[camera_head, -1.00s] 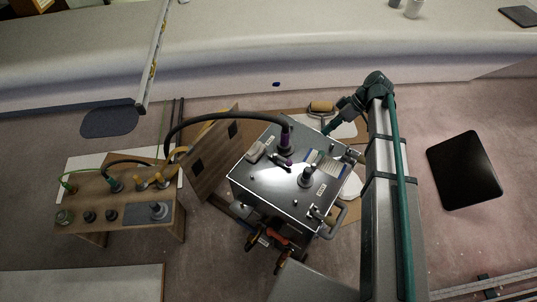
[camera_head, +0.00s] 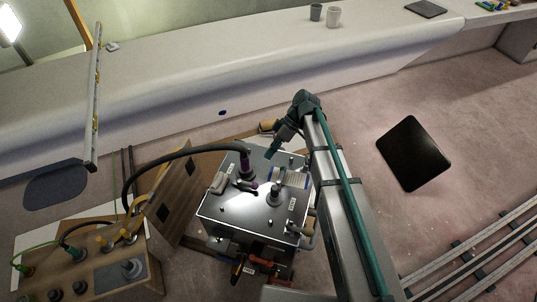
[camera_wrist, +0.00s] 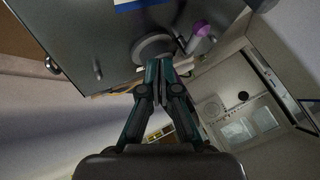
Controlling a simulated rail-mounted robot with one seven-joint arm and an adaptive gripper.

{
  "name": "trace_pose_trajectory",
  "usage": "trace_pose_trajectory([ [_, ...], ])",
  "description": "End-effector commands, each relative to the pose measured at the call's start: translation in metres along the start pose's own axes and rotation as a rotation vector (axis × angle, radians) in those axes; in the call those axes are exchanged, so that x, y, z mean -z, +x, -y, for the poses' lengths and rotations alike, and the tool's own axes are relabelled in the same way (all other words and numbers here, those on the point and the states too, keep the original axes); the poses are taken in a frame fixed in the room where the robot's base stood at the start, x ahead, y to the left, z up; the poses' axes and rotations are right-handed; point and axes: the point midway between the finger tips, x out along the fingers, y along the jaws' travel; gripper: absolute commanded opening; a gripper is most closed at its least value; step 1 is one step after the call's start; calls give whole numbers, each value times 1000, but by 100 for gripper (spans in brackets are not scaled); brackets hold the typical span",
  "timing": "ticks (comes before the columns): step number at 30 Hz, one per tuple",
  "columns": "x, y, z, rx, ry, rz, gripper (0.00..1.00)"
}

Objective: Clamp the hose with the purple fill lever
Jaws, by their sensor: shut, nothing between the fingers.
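A shiny metal box (camera_head: 247,213) stands in the middle of the head view. A black hose (camera_head: 170,163) arches from the left to a purple-collared fitting (camera_head: 245,163) on its top. The purple lever (camera_head: 247,186) lies low beside the foot of that fitting. My gripper (camera_head: 270,154) is over the back part of the box top, just right of the fitting. In the wrist view its fingers (camera_wrist: 163,65) are shut and empty, with their tips in front of a round grey base (camera_wrist: 150,46). A purple part (camera_wrist: 202,29) shows right of the tips; contact cannot be told.
A grey-capped fitting (camera_head: 274,194) and a labelled panel (camera_head: 290,178) are also on the box top. A wooden bench (camera_head: 120,265) with connectors stands at left, beside an upright wooden board (camera_head: 178,205). A black slab (camera_head: 413,153) lies on the floor at right.

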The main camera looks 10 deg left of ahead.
Motion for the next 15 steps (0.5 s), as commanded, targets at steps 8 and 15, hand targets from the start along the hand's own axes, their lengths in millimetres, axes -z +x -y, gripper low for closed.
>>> trace_pose_trajectory([
  [8, 0, 53, 2, 3, 0, 1, 0],
  [15, 1, 83, 19, 1, 0, 0, 0],
])
